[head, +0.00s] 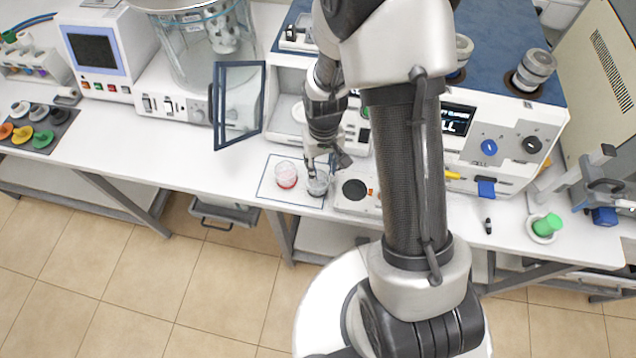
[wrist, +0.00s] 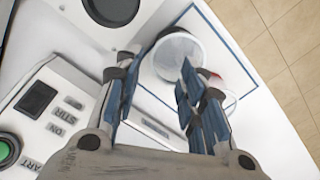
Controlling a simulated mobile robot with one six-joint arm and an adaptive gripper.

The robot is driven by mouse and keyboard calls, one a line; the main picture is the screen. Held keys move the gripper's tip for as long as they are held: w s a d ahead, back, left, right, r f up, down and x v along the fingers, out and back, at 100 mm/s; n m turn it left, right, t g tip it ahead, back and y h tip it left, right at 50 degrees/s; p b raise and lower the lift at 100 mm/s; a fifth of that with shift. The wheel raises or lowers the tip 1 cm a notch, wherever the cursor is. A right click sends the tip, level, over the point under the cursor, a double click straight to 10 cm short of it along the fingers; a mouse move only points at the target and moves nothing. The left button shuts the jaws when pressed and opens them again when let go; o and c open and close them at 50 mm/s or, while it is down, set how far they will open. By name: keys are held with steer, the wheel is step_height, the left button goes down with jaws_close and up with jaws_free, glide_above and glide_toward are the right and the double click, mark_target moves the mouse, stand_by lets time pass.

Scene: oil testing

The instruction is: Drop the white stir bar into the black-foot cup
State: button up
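Two clear cups stand side by side on a white mat outlined in blue. The right one, with a dark base, looks like the black-foot cup (head: 318,184); the left cup (head: 286,176) has a red-pink base. My gripper (head: 322,164) is just above the right cup. In the wrist view my gripper (wrist: 158,66) is open, with its blue-padded fingers apart. The nearer cup (wrist: 180,56) shows beyond and between the fingertips, and the other cup (wrist: 218,76), with a red edge, is partly hidden behind the right finger. I cannot make out the white stir bar in either view.
A stirrer with a round black plate (head: 354,189) stands right of the cups. An open blue-framed door (head: 240,106) rises to the left behind them. A green item (head: 547,225) sits at far right. The mat (head: 268,192) lies near the table's front edge.

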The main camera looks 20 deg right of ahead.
step_height(320, 180, up, 12)
stand_by(0.6)
steer(key=s+r+t+b, duration=0.2)
steer(key=s+r, duration=0.3)
steer(key=s, duration=0.3)
steer(key=s+a+r+t+b, duration=0.1)
steer(key=s+r+b, duration=0.3)
steer(key=s, duration=0.5)
steer(key=shift+s+a+r+t+b, duration=0.3)
steer(key=shift+r+t, duration=0.5)
steer(key=shift+r, duration=0.05)
